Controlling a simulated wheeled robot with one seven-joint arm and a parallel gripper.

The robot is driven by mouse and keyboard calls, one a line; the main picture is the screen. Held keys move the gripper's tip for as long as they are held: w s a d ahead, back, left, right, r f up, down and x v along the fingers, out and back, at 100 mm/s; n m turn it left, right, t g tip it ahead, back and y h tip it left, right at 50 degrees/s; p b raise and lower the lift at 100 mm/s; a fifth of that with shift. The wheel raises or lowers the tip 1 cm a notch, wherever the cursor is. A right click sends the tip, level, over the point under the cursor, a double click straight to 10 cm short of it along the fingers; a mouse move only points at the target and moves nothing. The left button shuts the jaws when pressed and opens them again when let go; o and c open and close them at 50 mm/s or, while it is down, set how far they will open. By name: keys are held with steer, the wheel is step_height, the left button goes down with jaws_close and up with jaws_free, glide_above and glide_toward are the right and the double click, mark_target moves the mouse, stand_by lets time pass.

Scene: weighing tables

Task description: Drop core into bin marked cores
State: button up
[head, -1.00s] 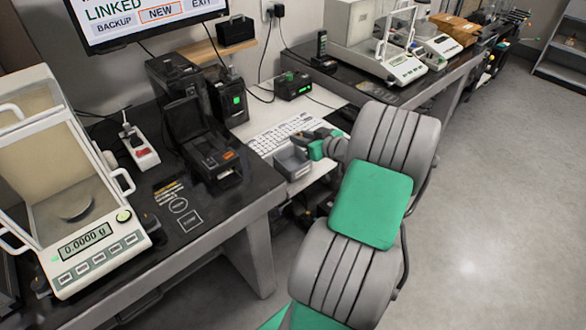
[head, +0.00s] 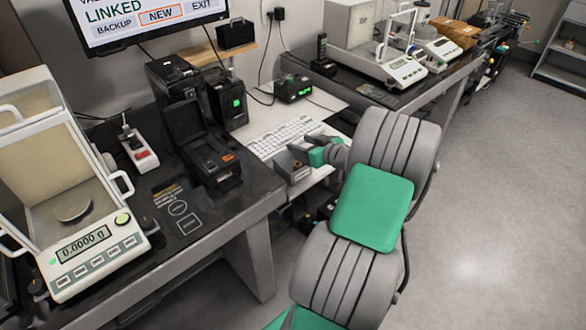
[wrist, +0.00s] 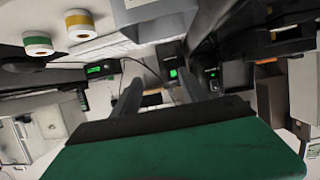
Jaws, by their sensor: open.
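A small grey open-topped bin (head: 291,169) stands at the front edge of the white desk, below the keyboard in the head view. No marking on it can be read. A small brownish thing (head: 297,162) shows inside it and may be the core. My gripper (head: 307,145) is over or close beside the bin, partly hidden by its own green wrist part. In the wrist view the two dark fingers of my gripper (wrist: 163,86) are apart with nothing held between them. A small brown thing (wrist: 151,99) shows beyond them, too small to identify surely.
A keyboard (head: 286,137) lies behind the bin. A black label printer (head: 212,163) and a balance (head: 88,240) stand on the dark table at left. Two rolls, green-banded (wrist: 37,43) and yellow-banded (wrist: 80,25), show in the wrist view. Open floor lies right.

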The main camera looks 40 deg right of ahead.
steer(key=v, duration=0.7)
steer(key=shift+s+b, duration=0.25)
steer(key=shift+b, duration=0.05)
steer(key=shift+r, duration=0.1)
